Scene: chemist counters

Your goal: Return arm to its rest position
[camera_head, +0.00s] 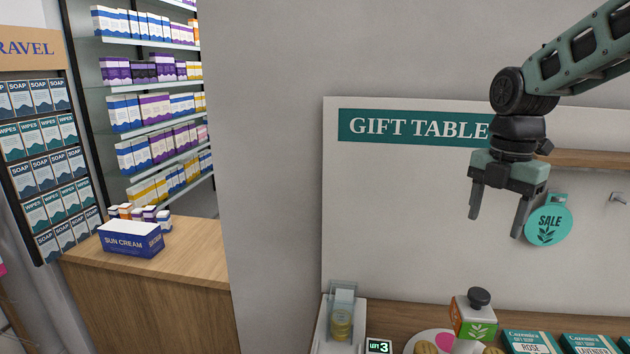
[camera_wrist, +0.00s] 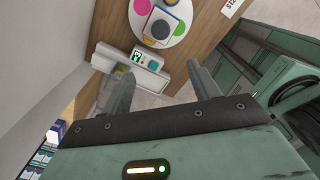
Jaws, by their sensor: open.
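My gripper (camera_head: 498,214) hangs from my arm at the upper right of the head view, fingers pointing down and apart. It is open with nothing between the fingers. It is in the air in front of the white gift table board, above the table. In the wrist view my gripper (camera_wrist: 163,92) shows its two fingers spread, with the floor and the table's edge beyond them.
A round SALE sign (camera_head: 549,226) hangs close behind the gripper. A wooden counter (camera_head: 150,290) stands left.

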